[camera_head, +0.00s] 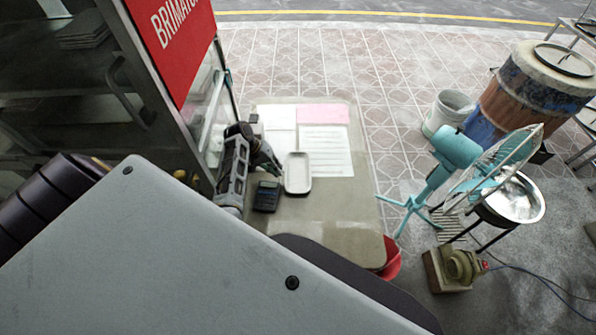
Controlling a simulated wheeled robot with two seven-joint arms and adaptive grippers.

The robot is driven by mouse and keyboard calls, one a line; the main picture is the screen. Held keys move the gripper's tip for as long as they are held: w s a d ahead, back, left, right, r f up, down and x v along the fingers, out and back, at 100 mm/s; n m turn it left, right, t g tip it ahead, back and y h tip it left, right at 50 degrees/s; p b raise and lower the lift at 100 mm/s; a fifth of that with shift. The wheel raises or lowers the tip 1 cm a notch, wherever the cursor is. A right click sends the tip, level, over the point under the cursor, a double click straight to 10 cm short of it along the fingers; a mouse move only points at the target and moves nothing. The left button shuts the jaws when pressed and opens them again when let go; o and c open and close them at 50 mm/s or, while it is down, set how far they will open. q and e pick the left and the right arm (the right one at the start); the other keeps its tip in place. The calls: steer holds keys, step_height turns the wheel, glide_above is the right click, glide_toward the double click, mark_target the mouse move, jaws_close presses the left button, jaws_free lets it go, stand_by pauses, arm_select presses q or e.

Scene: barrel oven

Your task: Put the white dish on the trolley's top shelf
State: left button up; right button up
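The white dish (297,174), a small rectangular tray-like dish with rounded corners, lies on the grey-green table (310,215). My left gripper (268,160) is just to the left of the dish, low over the table, with its dark fingers close to the dish's upper left edge. I cannot tell whether they touch it, or whether they are open or shut. My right gripper is not in view. I cannot make out the trolley or its top shelf for certain.
A dark calculator (266,196) lies left of the dish. White and pink papers (322,114) lie behind it. A glass-sided cabinet with a red sign (178,40) stands left. A turquoise fan (455,150), a white bucket (447,112) and a barrel oven (530,90) stand right.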

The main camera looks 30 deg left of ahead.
mark_target(286, 178)
arm_select(q)
steer(key=shift+x, duration=0.95)
steer(key=shift+r, duration=0.1)
steer(key=shift+d+f, duration=0.25)
steer(key=shift+f, duration=0.25)
steer(key=shift+p+x, duration=0.4)
steer(key=shift+x, duration=1.4)
steer(key=shift+d+f, duration=0.15)
steer(key=shift+f, duration=0.1)
